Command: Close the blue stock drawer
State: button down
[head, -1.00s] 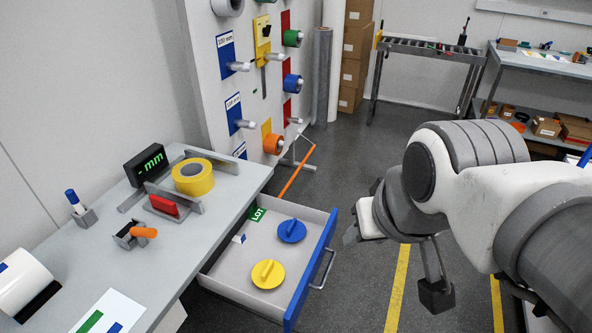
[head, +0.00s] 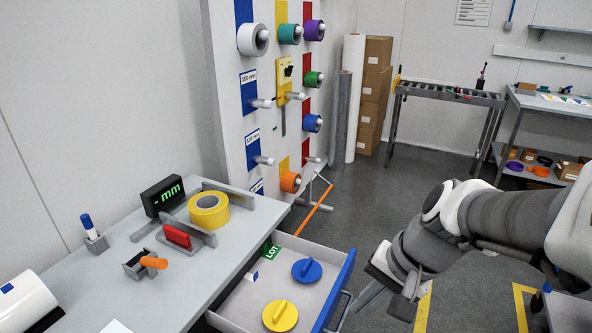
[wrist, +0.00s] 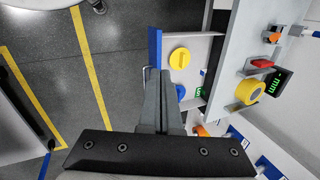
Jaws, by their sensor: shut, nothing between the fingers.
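The blue stock drawer stands pulled out from under the grey bench, its blue front (head: 342,280) facing right with a grey bar handle (head: 341,312). Inside lie a blue lidded disc (head: 307,270), a yellow one (head: 280,315) and a green LOT label (head: 272,250). My gripper (head: 361,304) is shut and empty, just right of the drawer front near the handle. In the wrist view the closed fingers (wrist: 154,72) overlap the edge of the blue front (wrist: 155,45); I cannot tell whether they touch it.
The bench (head: 190,280) holds a yellow tape roll (head: 208,209), a gauge display (head: 163,195) and a red block (head: 176,236). An orange bar (head: 313,211) rises behind the drawer. Floor right of the drawer, with yellow lines, is open.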

jog(key=w+d+f+m+t+y+b, duration=0.1)
jog(key=w+d+f+m+y+b, duration=0.2)
jog(key=f+m, duration=0.75)
jog(key=w+d+f+m+t+y+b, duration=0.1)
jog(key=w+d+f+m+b, duration=0.35)
jog(key=f, duration=0.95)
jog(key=w+a+f+m+b, duration=0.1)
jog(key=w+a+f+m, duration=0.1)
jog(key=w+a+f, duration=0.2)
jog(key=shift+a+f, duration=1.5)
jog(key=shift+a, duration=0.95)
jog(key=shift+w, duration=0.1)
jog(key=b, duration=0.4)
send_near(237, 305)
jog(key=w+a+f, duration=0.1)
jog(key=w+a, duration=0.1)
jog(key=a, duration=0.1)
jog(key=w+a+f, duration=0.1)
jog(key=a, duration=0.1)
jog(key=shift+a+f, duration=0.25)
jog(key=shift+f, duration=0.05)
jog(key=shift+w+a+r, duration=0.15)
jog(key=shift+a, duration=0.1)
